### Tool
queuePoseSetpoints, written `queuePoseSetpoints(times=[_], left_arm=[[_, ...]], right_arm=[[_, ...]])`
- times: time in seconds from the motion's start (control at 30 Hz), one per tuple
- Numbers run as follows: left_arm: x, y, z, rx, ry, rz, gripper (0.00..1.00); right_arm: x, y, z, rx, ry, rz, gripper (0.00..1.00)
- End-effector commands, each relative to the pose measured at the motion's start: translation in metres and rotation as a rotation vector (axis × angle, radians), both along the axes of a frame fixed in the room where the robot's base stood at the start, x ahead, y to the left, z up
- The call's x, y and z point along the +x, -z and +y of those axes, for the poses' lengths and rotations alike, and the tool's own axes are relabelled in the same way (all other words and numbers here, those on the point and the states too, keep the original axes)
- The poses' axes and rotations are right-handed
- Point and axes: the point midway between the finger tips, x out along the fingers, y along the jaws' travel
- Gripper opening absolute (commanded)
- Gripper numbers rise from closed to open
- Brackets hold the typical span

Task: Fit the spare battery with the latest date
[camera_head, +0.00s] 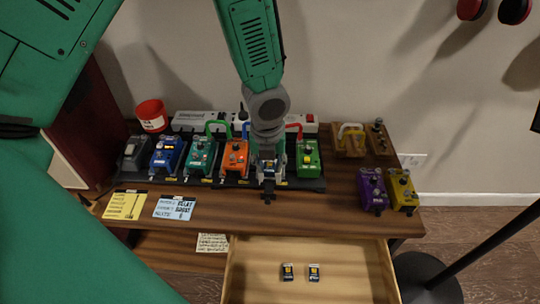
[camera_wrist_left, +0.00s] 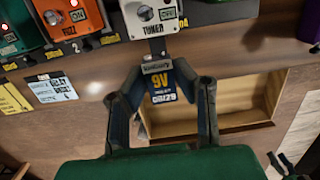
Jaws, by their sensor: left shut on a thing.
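My left gripper (camera_head: 268,182) is at the pedal row, in front of the silver tuner pedal, which it mostly hides in the head view. In the left wrist view my left gripper (camera_wrist_left: 160,95) is shut on a blue 9V battery (camera_wrist_left: 161,84) with yellow lettering. Its date print is too small to read surely. The tuner pedal (camera_wrist_left: 149,16) is just beyond the battery's far end; I cannot tell if they touch. Two dark batteries lie apart in the open drawer, a left one (camera_head: 287,272) and a right one (camera_head: 314,272).
An orange pedal (camera_head: 235,157) and a green pedal (camera_head: 308,160) flank the tuner. A yellow note (camera_head: 125,205) and a blue note (camera_head: 175,208) lie at the table's front left. The wooden drawer (camera_head: 355,275) juts out below. Purple (camera_head: 372,190) and yellow (camera_head: 403,190) pedals stand right.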

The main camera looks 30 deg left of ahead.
Motion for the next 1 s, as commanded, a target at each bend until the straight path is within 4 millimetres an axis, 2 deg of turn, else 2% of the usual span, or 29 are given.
queuePoseSetpoints(times=[0.07,0.27,0.77,1.0], left_arm=[[-0.001,0.002,0.000,0.007,0.025,-0.013,0.00],[0.000,0.010,0.000,0.007,0.035,-0.021,0.00],[-0.001,0.048,0.000,0.007,0.034,-0.021,0.00],[0.000,0.065,0.000,0.007,0.033,-0.021,0.00]], right_arm=[[0.000,-0.004,0.000,0.000,0.000,0.000,0.40],[0.000,0.004,0.000,0.000,0.000,0.000,0.40],[0.000,0.051,0.000,0.000,0.000,0.001,0.40],[0.000,0.055,0.000,0.000,0.000,0.000,0.40]])
